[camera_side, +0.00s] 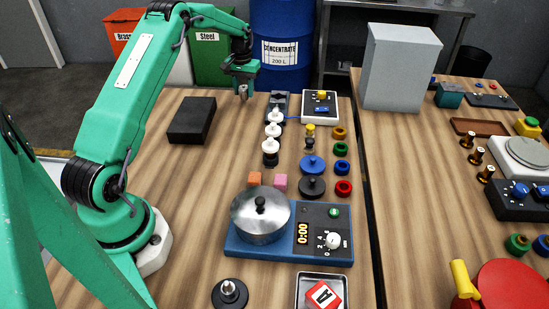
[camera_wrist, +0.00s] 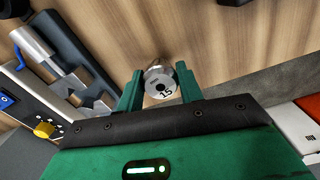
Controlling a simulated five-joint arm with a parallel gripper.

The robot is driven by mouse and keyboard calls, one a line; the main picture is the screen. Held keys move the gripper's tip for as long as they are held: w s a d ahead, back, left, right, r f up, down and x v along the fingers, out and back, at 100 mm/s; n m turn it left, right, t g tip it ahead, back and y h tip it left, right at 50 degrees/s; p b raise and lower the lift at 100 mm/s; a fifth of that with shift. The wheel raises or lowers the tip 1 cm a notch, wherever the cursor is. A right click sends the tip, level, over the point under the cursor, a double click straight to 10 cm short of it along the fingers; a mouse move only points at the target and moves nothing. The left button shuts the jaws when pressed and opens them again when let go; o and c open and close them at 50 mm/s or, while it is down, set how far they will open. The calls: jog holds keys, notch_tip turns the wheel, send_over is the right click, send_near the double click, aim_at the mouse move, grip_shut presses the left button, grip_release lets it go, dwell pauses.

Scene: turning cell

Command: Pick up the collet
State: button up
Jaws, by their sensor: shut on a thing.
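The collet (camera_wrist: 158,80) is a small grey metal cylinder marked 15 with a dark central hole. In the wrist view it sits between the two green fingers of my gripper (camera_wrist: 160,88). My gripper (camera_side: 243,88) is shut on it. In the side view the collet (camera_side: 243,92) hangs under the fingers, near the far edge of the wooden table. It looks raised above the table, though the exact gap is hard to tell.
A black block (camera_side: 192,120) lies left of my gripper. A grey metal fixture (camera_side: 278,101) and a control box (camera_side: 320,105) stand to its right. White-topped black pieces (camera_side: 274,131) stand in front.

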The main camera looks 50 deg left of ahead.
notch_tip(320, 180, up, 3)
jog(key=shift+f, duration=0.15)
jog(key=d+r, duration=0.6)
jog(key=d, duration=0.5)
jog(key=shift+d+r, duration=0.3)
jog(key=shift+r, duration=0.05)
